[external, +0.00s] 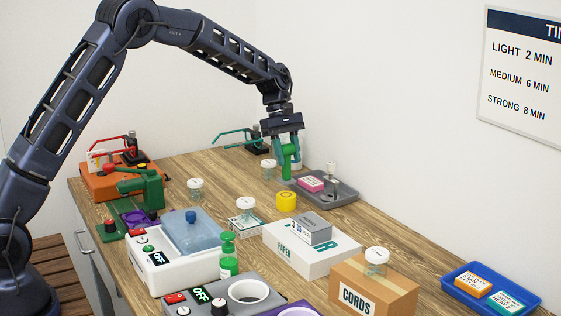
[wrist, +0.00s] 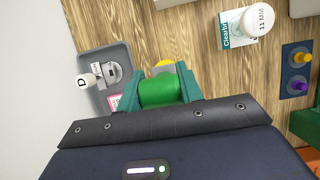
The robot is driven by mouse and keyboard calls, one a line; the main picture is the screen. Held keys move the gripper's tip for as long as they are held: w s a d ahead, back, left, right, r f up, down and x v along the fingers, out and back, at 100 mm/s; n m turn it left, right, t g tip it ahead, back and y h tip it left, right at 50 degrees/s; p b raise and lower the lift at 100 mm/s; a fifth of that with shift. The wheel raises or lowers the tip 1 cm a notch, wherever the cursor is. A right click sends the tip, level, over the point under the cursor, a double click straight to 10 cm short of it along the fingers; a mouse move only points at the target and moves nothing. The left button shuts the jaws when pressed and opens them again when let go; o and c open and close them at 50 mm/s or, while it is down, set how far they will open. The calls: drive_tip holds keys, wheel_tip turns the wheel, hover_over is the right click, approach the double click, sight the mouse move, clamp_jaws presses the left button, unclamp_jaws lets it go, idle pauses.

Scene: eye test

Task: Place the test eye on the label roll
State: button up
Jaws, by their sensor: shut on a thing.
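My gripper (external: 286,168) is shut on a green cylinder (wrist: 160,91), held above the back part of the table. The cylinder is partly covered by the teal fingers; I cannot tell for sure that it is the test eye. A yellow roll (external: 286,201), which may be the label roll, stands on the table below and in front of my gripper, apart from it.
A grey tray (external: 343,198) with a pink block (external: 310,184) lies right of the yellow roll. A white paper box (external: 300,257) with a smaller grey box on it stands in front. A jar stands on a small flat box (external: 240,225) to the left. Bare wood surrounds the roll.

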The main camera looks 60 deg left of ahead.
sight(288, 168)
drive_tip(key=shift+f, duration=1.85)
drive_tip(key=shift+f, duration=0.15)
drive_tip(key=o, duration=1.1)
drive_tip(key=shift+c, duration=0.2)
